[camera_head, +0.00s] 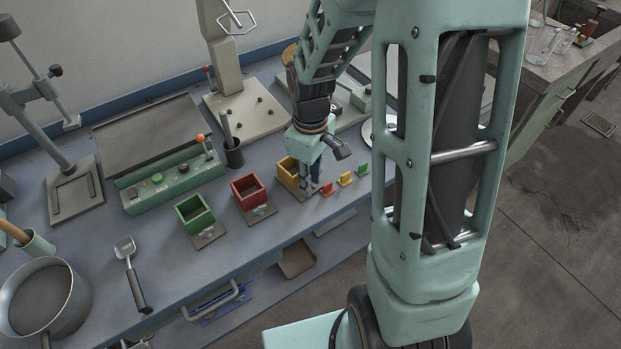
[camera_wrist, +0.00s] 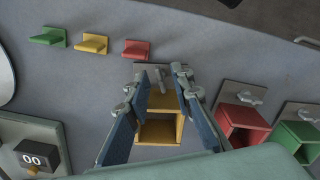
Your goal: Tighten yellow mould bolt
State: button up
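The yellow mould (camera_head: 286,170) is a small open box on a grey plate near the bench's front edge. In the wrist view the yellow mould (camera_wrist: 158,132) lies between and below my fingers. Its grey bolt (camera_wrist: 158,75) is on the plate in front of the box, between my fingertips; its handle is partly hidden. My gripper (camera_head: 318,188) points down at the mould's front side and hides the bolt in the head view. In the wrist view my gripper (camera_wrist: 161,72) is open, one finger on each side of the bolt. I cannot tell whether either finger touches it.
The red mould (camera_head: 241,194) and green mould (camera_head: 183,214) stand in a row to the left. Small red (camera_head: 326,190), yellow (camera_head: 346,180) and green (camera_head: 363,169) tabs stand to the right. A device reading 00 (camera_wrist: 32,158) is nearby. A black cup (camera_head: 234,157) stands behind.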

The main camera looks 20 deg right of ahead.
jog(key=shift+c, duration=0.6)
grip_shut()
jog(key=shift+m, duration=0.3)
jog(key=m, duration=0.4)
jog(key=shift+b, duration=0.3)
jog(key=shift+a+m, duration=0.1)
jog(key=shift+m, duration=2.3)
jog(key=shift+o, duration=0.6)
grip_release()
